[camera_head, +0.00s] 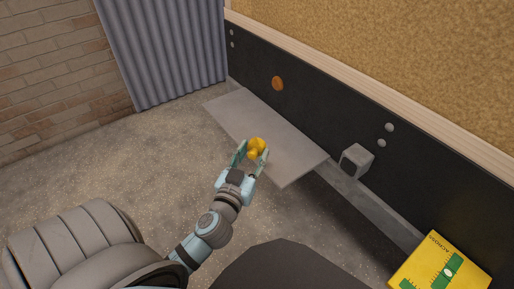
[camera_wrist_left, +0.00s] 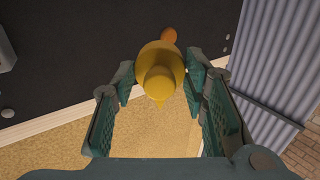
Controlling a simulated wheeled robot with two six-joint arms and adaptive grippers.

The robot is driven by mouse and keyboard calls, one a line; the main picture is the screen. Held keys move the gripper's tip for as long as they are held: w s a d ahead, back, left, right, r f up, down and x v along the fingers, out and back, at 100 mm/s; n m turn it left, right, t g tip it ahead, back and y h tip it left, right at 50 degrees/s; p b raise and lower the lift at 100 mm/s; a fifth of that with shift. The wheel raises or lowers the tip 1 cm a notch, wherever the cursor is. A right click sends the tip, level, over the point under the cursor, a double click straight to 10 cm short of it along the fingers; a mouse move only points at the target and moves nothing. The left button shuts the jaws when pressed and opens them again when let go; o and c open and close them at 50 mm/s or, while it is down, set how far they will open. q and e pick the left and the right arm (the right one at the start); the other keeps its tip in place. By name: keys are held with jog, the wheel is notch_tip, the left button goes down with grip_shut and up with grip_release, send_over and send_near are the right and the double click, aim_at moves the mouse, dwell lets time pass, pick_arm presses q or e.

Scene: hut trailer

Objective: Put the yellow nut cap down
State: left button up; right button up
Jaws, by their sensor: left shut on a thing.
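The yellow nut cap (camera_head: 257,146) is between the fingertips of my left gripper (camera_head: 250,158), which is shut on it. In the head view it shows over the near edge of a grey flat shelf (camera_head: 240,115); I cannot tell whether it touches the shelf. In the left wrist view the round yellow cap (camera_wrist_left: 160,75) sits between the green finger pads of the gripper (camera_wrist_left: 160,88). My right gripper is not in view.
A dark wall panel (camera_head: 310,105) runs behind the shelf, with an orange disc (camera_head: 278,83) and a grey box (camera_head: 356,161). A grey corrugated sheet (camera_head: 160,45) stands at the back. The shelf's top looks bare.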

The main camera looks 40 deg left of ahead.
pick_arm(q)
notch_tip(320, 180, down, 6)
jog(key=a+n+g+y+b, duration=0.1)
jog(key=a+n+y+b, duration=0.1)
jog(key=y+b, duration=0.1)
send_near(256, 131)
jog(key=w+r, duration=0.1)
jog(key=w+a+r, duration=0.1)
jog(key=w, duration=0.1)
jog(key=w+a+r+b, duration=0.1)
jog(key=shift+w+a+r, duration=0.15)
jog(key=shift+r, duration=0.15)
jog(key=b+x, duration=0.1)
jog(key=x, duration=0.4)
jog(key=shift+w+a, duration=0.15)
jog(key=shift+w, duration=0.05)
jog(key=shift+f+b, duration=0.35)
jog(key=shift+s+r, duration=0.1)
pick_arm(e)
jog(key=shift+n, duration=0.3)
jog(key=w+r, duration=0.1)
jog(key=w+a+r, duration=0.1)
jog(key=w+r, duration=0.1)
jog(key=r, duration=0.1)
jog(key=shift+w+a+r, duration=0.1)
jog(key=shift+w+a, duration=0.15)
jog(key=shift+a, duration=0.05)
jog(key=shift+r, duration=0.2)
pick_arm(q)
jog(key=o, duration=1.3)
